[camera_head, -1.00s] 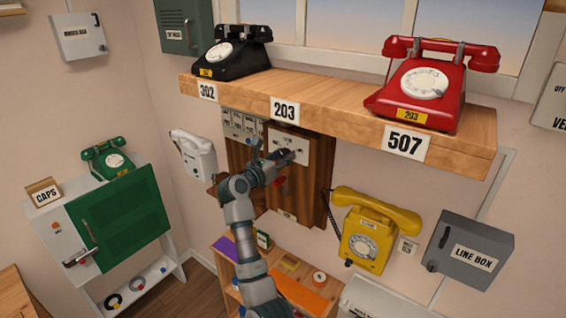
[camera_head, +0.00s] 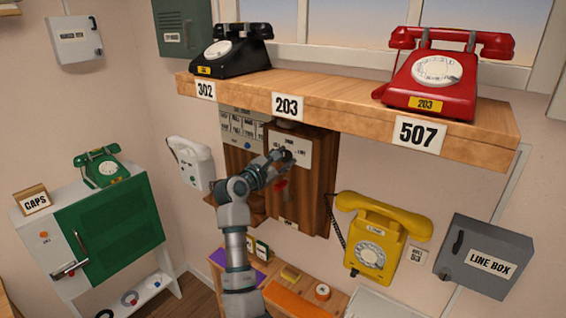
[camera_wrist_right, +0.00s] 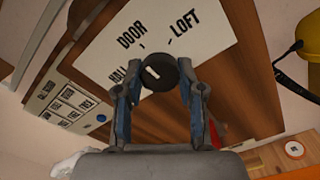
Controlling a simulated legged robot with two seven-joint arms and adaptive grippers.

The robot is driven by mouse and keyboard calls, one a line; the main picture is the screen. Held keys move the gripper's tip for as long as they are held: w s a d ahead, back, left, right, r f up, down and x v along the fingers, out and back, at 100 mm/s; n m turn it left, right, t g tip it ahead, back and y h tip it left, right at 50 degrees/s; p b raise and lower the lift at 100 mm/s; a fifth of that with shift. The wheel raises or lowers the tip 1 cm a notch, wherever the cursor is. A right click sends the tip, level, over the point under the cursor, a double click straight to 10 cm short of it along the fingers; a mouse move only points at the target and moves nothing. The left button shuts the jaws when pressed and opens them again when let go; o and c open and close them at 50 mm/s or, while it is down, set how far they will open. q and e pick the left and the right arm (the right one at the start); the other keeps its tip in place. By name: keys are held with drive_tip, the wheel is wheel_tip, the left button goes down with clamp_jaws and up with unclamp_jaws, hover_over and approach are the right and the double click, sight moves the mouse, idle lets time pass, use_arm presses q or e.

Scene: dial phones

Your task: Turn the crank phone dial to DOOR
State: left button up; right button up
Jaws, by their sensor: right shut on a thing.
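The crank phone (camera_head: 310,195) is a wooden wall box under the shelf. Its white plate (camera_wrist_right: 190,30) reads HALL, DOOR and LOFT around a dark round dial knob (camera_wrist_right: 160,75). A short white mark on the knob lies up-left of its middle, seemingly between HALL and DOOR. My right gripper (camera_head: 284,157) is at the plate; in the wrist view its two fingers (camera_wrist_right: 162,88) are shut on the knob from either side. The fingers and wrist hide part of the plate in the head view. A red part (camera_head: 281,186) shows just below the gripper. My left gripper is not in view.
The wooden shelf (camera_head: 350,118) with a black phone (camera_head: 232,52) and a red phone (camera_head: 440,72) overhangs the crank phone. A yellow phone (camera_head: 370,240) hangs to its right, a white phone (camera_head: 190,163) to its left. A low shelf with small items (camera_head: 322,291) stands below.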

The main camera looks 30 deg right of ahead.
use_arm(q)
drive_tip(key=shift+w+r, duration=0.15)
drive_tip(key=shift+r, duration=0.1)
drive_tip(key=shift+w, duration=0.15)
use_arm(e)
drive_tip(key=o, duration=1.1)
drive_tip(key=shift+a, duration=0.1)
drive_tip(key=shift+o, duration=0.3)
drive_tip(key=shift+s+a, duration=0.1)
drive_tip(key=shift+s, duration=0.05)
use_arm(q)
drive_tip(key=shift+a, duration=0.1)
use_arm(e)
drive_tip(key=shift+a+r, duration=0.1)
